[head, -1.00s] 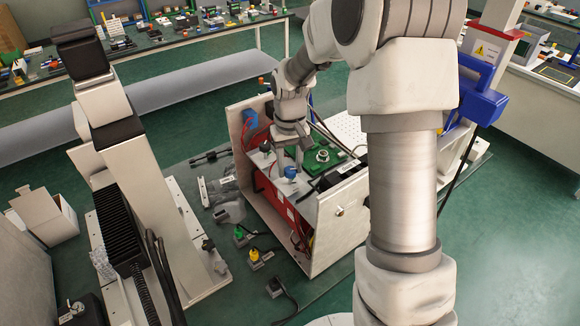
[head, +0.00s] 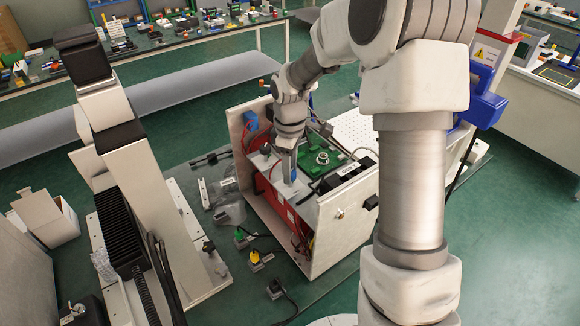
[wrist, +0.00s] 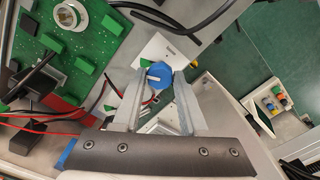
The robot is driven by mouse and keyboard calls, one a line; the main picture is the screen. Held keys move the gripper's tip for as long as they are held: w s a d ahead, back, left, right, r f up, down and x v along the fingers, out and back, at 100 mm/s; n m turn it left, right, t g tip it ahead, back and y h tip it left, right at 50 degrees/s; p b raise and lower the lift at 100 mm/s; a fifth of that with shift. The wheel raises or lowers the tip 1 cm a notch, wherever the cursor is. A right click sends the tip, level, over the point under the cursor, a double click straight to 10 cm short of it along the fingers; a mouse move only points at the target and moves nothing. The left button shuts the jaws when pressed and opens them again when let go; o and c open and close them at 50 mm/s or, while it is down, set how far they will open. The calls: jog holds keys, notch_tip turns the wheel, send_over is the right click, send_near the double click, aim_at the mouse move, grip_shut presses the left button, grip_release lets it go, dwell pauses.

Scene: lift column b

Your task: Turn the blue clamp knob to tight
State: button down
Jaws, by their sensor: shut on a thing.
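The blue clamp knob (wrist: 159,72) sits between my fingertips in the wrist view, with a pale pointer mark on its top toward the left. It stands over a white plate (wrist: 168,45) on the machine. My gripper (wrist: 157,82) is shut on the knob, one finger on each side. In the head view my gripper (head: 289,174) reaches down from above onto the open machine box, and only a bit of blue shows by the fingers. Any marking for tight or loose is too small to read.
A green circuit board (head: 322,162) with a round metal fitting lies just right of my gripper. Loose cables and a black block (head: 343,176) are close by. The box's pale side panel (head: 342,225) stands at the front. Small plugs lie on the floor mat (head: 254,257).

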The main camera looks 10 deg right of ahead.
jog(key=shift+n, duration=1.2)
jog(key=shift+c, duration=2.2)
grip_release()
notch_tip(320, 180, up, 18)
jog(key=shift+f, duration=0.25)
